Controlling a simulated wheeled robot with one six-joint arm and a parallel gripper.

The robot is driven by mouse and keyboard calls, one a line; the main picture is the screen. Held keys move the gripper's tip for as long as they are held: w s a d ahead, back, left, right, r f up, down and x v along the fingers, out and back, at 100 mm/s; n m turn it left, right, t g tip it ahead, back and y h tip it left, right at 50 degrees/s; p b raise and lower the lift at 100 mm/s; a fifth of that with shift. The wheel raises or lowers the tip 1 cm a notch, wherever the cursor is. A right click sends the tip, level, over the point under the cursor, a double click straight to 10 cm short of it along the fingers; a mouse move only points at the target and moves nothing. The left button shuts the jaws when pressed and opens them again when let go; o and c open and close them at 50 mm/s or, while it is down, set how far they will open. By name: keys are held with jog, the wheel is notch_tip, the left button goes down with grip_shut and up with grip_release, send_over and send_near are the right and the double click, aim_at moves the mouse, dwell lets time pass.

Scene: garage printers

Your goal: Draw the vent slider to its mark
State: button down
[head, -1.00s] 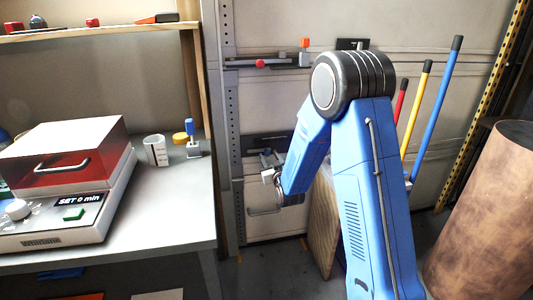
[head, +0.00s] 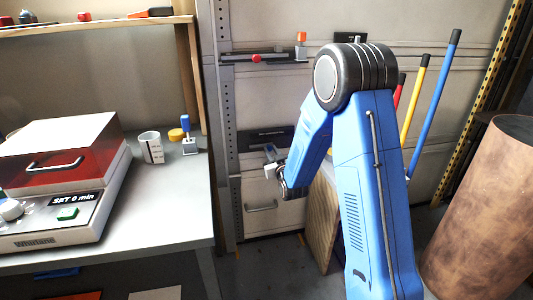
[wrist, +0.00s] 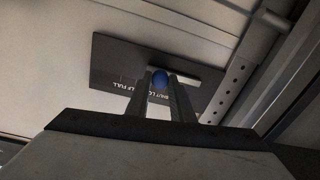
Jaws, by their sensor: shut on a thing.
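The vent's dark plate (wrist: 120,72) is on the pale panel, and its lettering shows upside down in the wrist view, partly hidden by my fingers. The plate also shows in the head view (head: 279,132) behind my gripper. A blue round knob (wrist: 160,77) sits between my fingertips at a pale bar (wrist: 184,74) on the plate. My gripper (wrist: 160,84) is shut on the knob, one finger on each side. In the head view my gripper (head: 270,160) is at the plate's lower edge. Which mark the slider stands at cannot be read.
A workbench (head: 185,215) with a red-lidded machine (head: 55,160), a cup (head: 151,147) and a blue-topped stand (head: 190,140) is at left. A drawer handle (head: 262,208) is below my gripper. A wooden board leans beside my arm; a brown drum (head: 480,215) stands at right.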

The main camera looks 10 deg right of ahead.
jog(key=shift+d, duration=1.8)
jog(key=c, duration=1.5)
grip_release()
jog(key=shift+c, duration=0.2)
